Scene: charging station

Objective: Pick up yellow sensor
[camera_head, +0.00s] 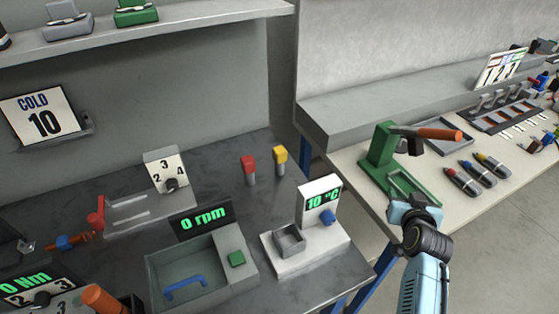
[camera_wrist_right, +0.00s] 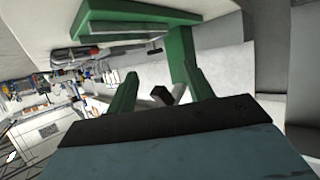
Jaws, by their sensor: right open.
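A yellow-topped piece (camera_head: 280,157) with a grey lower part, which looks like the yellow sensor, stands upright on the dark workbench beside a similar red-topped piece (camera_head: 249,169). My right gripper (camera_head: 412,208) is well to the right of and nearer than the yellow piece, by the green press-like stand. In the right wrist view my right gripper (camera_wrist_right: 158,78) is open, its two fingers spread with nothing held between them. The yellow piece cannot be made out in that view. My left gripper is not in view.
A white unit reading 10 °C (camera_head: 322,207) and a basin (camera_head: 190,272) with a 0 rpm display (camera_head: 201,219) stand in front of the sensors. The green stand (camera_head: 382,160) is close to my right gripper and also shows in the wrist view (camera_wrist_right: 140,12).

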